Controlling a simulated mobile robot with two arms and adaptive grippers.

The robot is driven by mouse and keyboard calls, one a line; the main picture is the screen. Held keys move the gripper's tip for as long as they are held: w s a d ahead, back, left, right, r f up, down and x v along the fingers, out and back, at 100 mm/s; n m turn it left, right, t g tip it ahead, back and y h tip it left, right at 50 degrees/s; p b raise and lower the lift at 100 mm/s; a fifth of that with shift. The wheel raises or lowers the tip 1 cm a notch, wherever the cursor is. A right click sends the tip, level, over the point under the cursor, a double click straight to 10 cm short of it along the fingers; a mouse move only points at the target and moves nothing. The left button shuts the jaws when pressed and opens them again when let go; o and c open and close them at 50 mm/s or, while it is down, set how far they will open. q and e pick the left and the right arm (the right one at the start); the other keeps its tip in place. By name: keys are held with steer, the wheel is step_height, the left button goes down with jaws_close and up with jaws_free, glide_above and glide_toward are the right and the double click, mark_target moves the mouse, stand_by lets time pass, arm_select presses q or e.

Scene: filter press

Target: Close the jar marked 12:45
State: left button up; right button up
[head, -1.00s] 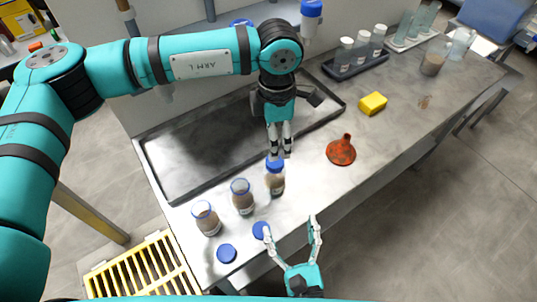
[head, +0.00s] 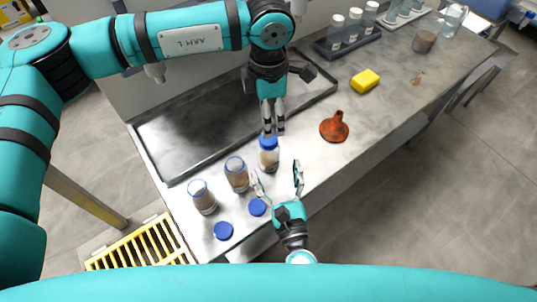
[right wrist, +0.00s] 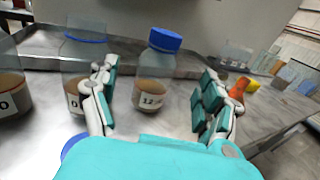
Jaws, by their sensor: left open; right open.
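A glass jar of brown sludge with a blue lid on top (head: 269,158) stands rightmost of three jars at the front of the bench. In the right wrist view this jar (right wrist: 152,92) has a partly readable label starting with "12". Its lid (right wrist: 164,40) sits slightly tilted; whether it is screwed down I cannot tell. My left gripper (head: 273,131) is open, pointing down above or just behind the lid; it does not show in the right wrist view. My right gripper (head: 277,171) is open and empty in front of the jar, which shows between its fingers in the right wrist view (right wrist: 160,82).
Two lidless jars (head: 237,178) (head: 203,199) stand left of it. Loose blue lids (head: 223,231) (head: 257,207) lie in front. An orange funnel (head: 334,128) and yellow sponge (head: 365,81) lie to the right. A shallow dark tray (head: 163,178) lies behind.

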mark_target(268, 144)
steer(key=x, duration=0.9)
jaws_close()
stand_by(0.4)
